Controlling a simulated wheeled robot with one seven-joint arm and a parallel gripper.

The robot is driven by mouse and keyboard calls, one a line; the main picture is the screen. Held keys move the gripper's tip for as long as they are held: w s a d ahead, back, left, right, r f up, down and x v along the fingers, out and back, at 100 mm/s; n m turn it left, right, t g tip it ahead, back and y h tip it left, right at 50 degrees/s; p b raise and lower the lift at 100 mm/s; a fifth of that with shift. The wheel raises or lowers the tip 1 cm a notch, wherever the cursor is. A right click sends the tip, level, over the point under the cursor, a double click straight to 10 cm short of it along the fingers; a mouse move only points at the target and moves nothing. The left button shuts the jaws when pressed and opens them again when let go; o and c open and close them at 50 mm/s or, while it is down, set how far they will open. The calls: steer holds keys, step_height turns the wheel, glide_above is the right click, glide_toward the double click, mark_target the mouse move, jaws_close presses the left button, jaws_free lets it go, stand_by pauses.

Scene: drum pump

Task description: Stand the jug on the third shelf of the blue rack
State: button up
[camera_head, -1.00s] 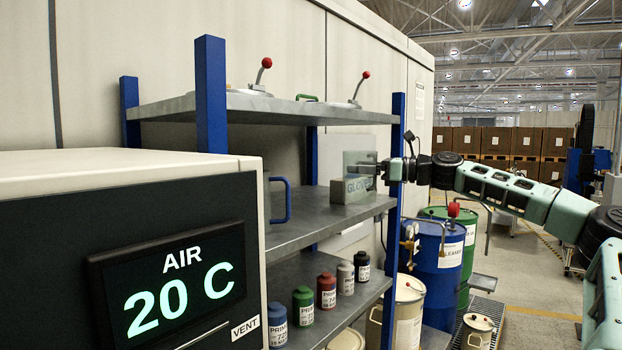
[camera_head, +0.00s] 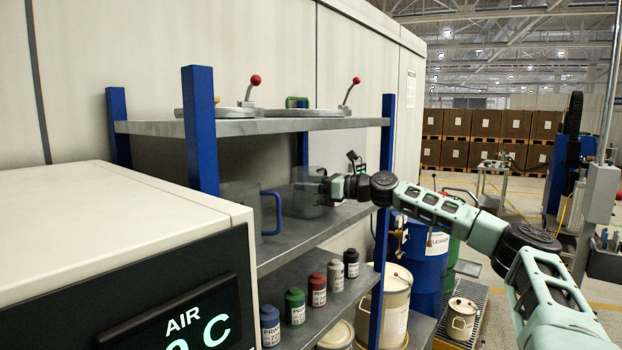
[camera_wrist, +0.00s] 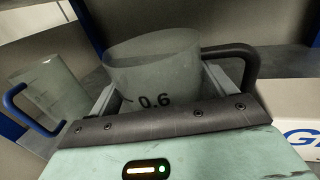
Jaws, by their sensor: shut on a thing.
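My gripper (camera_head: 332,187) is shut on a clear grey jug (camera_wrist: 150,75) with a dark handle and the mark 0.6. The jug looks roughly upright, its handle to the right in the wrist view. In the head view the held jug (camera_head: 308,186) is over the middle visible shelf (camera_head: 310,232) of the blue rack (camera_head: 201,130). I cannot tell whether its base touches the shelf, as the jaws hide its lower part.
A second clear jug (camera_wrist: 52,92) with a blue handle (camera_head: 272,212) stands left on the same shelf. A white box with blue lettering (camera_wrist: 300,138) is right in the wrist view. Several primer bottles (camera_head: 318,290) stand below. Lidded items with red-knobbed levers (camera_head: 250,92) occupy the top shelf.

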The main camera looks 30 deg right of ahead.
steer(key=shift+f, duration=0.15)
steer(key=o, duration=0.9)
steer(key=b+v, duration=0.6)
steer(key=v, duration=0.6)
steer(key=shift+d, duration=0.1)
